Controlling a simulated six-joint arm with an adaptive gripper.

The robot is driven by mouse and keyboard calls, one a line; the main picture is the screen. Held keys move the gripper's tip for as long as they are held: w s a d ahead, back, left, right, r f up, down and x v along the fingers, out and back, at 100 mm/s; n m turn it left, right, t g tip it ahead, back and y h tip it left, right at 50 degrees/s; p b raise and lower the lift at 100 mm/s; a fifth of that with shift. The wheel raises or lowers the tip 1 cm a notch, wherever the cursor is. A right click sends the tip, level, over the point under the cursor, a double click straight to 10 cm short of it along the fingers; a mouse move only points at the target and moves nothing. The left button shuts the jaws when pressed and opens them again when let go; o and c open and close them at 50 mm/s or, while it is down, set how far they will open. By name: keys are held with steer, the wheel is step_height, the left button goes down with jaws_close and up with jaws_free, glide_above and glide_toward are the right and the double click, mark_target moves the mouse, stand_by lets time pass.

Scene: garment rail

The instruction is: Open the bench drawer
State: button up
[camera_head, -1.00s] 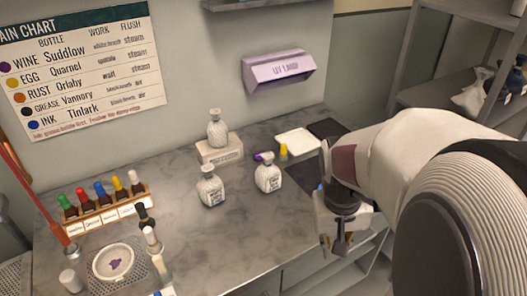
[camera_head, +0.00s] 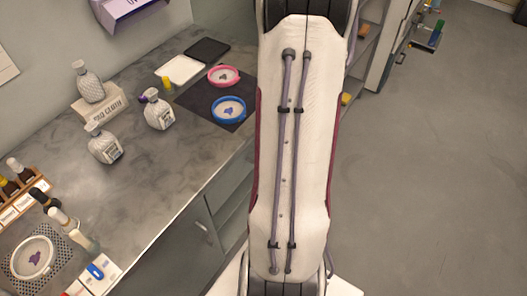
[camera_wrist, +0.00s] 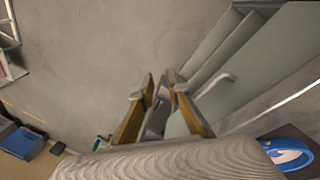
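The grey bench (camera_head: 150,220) runs along the left in the head view. A pale bar handle (camera_head: 201,227) shows on its front, below the worktop edge. In the wrist view a pale handle (camera_wrist: 215,84) stands out from a grey-green front panel (camera_wrist: 190,118), just right of my fingers. I cannot tell whether that panel is the drawer or a door. My gripper (camera_wrist: 160,82) is open, its two orange-brown fingers apart with no object clearly held. The handle appears beyond the fingers, not between them. In the head view my arm hides the gripper.
The blue hoop also shows in the wrist view (camera_wrist: 288,152). Open floor (camera_head: 430,190) lies right of my arm.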

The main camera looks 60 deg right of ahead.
steer(key=s+d+f+m+t, duration=0.2)
steer(key=s+d+f+t, duration=0.15)
steer(key=f, duration=0.85)
steer(key=s+d+f+m+t, duration=0.2)
steer(key=d+f, duration=0.3)
steer(key=f, duration=0.7)
steer(key=w+a+m+t, duration=0.2)
steer(key=w+a+t, duration=0.2)
steer(key=w+t, duration=0.3)
steer(key=w+a+r+m+t+y, duration=0.1)
steer(key=w+r+t, duration=0.3)
steer(key=r, duration=0.6)
steer(key=shift+w+a+m+y, duration=0.3)
steer(key=shift+w+m+y, duration=0.3)
steer(key=shift+w+m, duration=0.15)
steer(key=shift+w, duration=0.15)
steer(key=shift+x, duration=3.7)
